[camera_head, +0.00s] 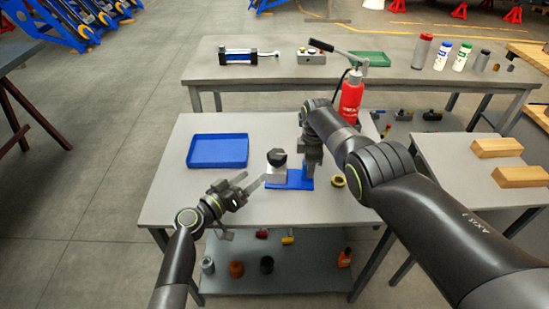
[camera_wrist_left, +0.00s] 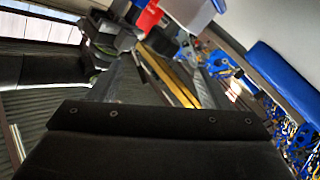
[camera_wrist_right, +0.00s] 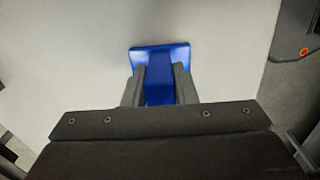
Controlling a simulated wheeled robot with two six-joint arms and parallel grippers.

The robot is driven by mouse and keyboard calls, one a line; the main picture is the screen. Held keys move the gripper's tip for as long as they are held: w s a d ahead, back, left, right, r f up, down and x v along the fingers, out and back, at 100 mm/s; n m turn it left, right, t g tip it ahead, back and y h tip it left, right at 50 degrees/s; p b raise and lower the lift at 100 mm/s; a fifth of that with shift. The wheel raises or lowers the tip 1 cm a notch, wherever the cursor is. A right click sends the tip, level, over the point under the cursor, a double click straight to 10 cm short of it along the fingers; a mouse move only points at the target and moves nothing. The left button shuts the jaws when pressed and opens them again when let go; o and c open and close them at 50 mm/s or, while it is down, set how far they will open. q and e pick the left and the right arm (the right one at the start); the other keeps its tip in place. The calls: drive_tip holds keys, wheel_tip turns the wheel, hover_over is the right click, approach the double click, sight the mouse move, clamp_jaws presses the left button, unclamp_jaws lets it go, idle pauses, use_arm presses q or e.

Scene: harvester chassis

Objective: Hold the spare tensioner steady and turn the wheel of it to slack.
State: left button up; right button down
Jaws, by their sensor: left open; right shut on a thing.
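The spare tensioner has a blue base (camera_head: 297,184), a pale grey block (camera_head: 275,173) and a dark round wheel (camera_head: 277,157) on top. It stands on the grey table. My right gripper (camera_head: 308,168) comes down over its right end and is shut on a blue upright part of it. In the right wrist view the blue part (camera_wrist_right: 159,80) is between the fingers. My left gripper (camera_head: 252,183) is open and empty, just left of the block and lower than the wheel. In the left wrist view its spread fingers (camera_wrist_left: 157,75) show nothing clearly gripped.
A blue tray (camera_head: 218,151) lies on the table's left. A black and yellow ring (camera_head: 338,181) lies right of the base. A red bottle jack (camera_head: 351,97) stands behind. The lower shelf (camera_head: 300,277) holds several small items. The table's front left is clear.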

sight(269, 160)
use_arm(q)
drive_tip(key=n, duration=0.4)
drive_tip(key=n+g, duration=0.1)
drive_tip(key=n, duration=0.4)
drive_tip(key=w+n+h, duration=0.1)
drive_tip(key=n, duration=0.4)
drive_tip(key=shift+a+f, duration=0.25)
drive_tip(key=shift+a, duration=0.1)
drive_tip(key=n, duration=0.4)
drive_tip(key=n+g, duration=0.1)
drive_tip(key=n, duration=0.1)
drive_tip(key=shift+w+a+h, duration=0.2)
drive_tip(key=shift+a+h, duration=0.05)
drive_tip(key=shift+h, duration=0.05)
drive_tip(key=n, duration=0.3)
drive_tip(key=shift+w+a, duration=0.1)
drive_tip(key=shift+a, duration=0.05)
drive_tip(key=w+d+n, duration=0.1)
drive_tip(key=w+d, duration=0.1)
drive_tip(key=d, duration=0.1)
drive_tip(key=w+d+n, duration=0.2)
drive_tip(key=w+d, duration=0.1)
drive_tip(key=w+d+n, duration=0.1)
drive_tip(key=w+d, duration=0.1)
drive_tip(key=d, duration=0.1)
drive_tip(key=shift+w+r+n+g+h, duration=0.1)
drive_tip(key=shift+w+n+g+h, duration=0.2)
drive_tip(key=shift+h, duration=0.1)
